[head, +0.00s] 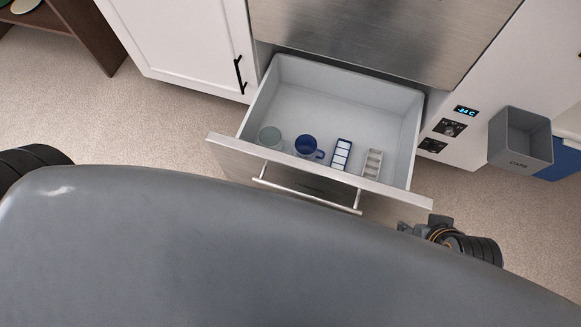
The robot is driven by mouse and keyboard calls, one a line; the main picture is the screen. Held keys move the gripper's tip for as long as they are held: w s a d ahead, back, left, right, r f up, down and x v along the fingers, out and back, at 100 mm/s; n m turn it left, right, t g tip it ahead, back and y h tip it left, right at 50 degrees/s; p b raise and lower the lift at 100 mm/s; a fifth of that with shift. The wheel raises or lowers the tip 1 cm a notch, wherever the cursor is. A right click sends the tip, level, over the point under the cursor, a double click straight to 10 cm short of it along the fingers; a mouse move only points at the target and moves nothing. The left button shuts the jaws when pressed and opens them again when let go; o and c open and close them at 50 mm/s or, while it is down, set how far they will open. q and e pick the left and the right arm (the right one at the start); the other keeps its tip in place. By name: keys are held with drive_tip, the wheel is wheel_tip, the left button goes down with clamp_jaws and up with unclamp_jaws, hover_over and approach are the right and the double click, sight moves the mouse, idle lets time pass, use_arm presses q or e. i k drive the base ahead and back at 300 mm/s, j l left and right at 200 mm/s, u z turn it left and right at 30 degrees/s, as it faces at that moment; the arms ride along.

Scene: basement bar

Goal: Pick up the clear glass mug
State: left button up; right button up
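The clear glass mug (270,137) stands in the front left corner of an open drawer (268,95), close behind the front panel. A dark blue mug (306,146) is just to its right. My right gripper (412,227) is outside the drawer, low at the right, below the right end of the drawer front and well away from the glass mug. It is small and partly hidden by my body, so I cannot tell whether it is open or shut. My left gripper is not in view; only a dark part of my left arm shows at the left edge.
A blue and white tray (341,154) and a beige tray (372,163) lie to the right of the mugs. The drawer's back half is empty. Its front has a long metal handle (308,197). A grey bin (520,137) hangs at the right. A white cabinet (185,40) stands left.

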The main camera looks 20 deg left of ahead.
sight(270, 137)
drive_tip(key=u, duration=0.8)
